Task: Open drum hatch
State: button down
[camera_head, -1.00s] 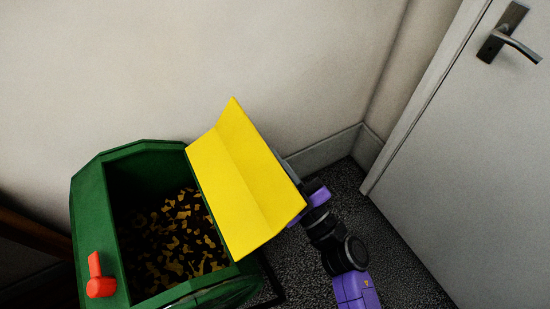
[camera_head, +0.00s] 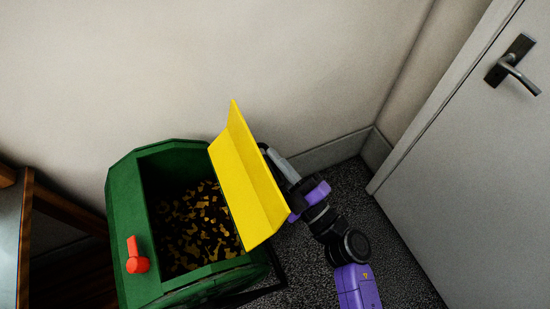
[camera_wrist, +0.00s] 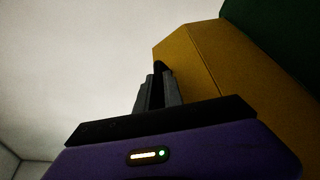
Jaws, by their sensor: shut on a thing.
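The green drum (camera_head: 128,214) stands against the wall in the head view, with its opening exposed and brown and yellow bits (camera_head: 197,225) inside. Its yellow hatch (camera_head: 243,180) is swung up and tilted over to the right side of the opening. A red knob (camera_head: 137,258) sits on the drum's front left. My gripper (camera_head: 273,157) is behind the hatch on its right side, its fingertips partly hidden there. In the wrist view my gripper (camera_wrist: 158,88) is shut on a dark handle (camera_wrist: 160,68) beside the yellow hatch (camera_wrist: 215,70). A green drum corner shows at top right.
A wooden-edged table (camera_head: 24,235) stands at the left. A grey door (camera_head: 475,150) with a dark handle (camera_head: 512,67) is at the right. Dark carpet (camera_head: 400,262) lies between drum and door. The wall is close behind the drum.

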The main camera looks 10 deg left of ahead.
jog(key=c, duration=1.5)
grip_release()
jog(key=shift+s, duration=0.1)
jog(key=v, duration=0.7)
jog(key=shift+s+d+f+b, duration=0.1)
jog(key=shift+s+d+b, duration=0.1)
jog(key=shift+d+b, duration=0.15)
jog(key=shift+s+a+f+b+v, duration=0.1)
jog(key=shift+b+v, duration=0.05)
jog(key=shift+v, duration=1.35)
jog(key=shift+s+a+f+b+v, duration=0.1)
jog(key=shift+b+v, duration=0.1)
jog(key=shift+v, duration=1.25)
jog(key=shift+s+a+f+b+v, duration=0.1)
jog(key=shift+b+v, duration=0.05)
jog(key=shift+v, duration=1.35)
jog(key=shift+w, duration=0.1)
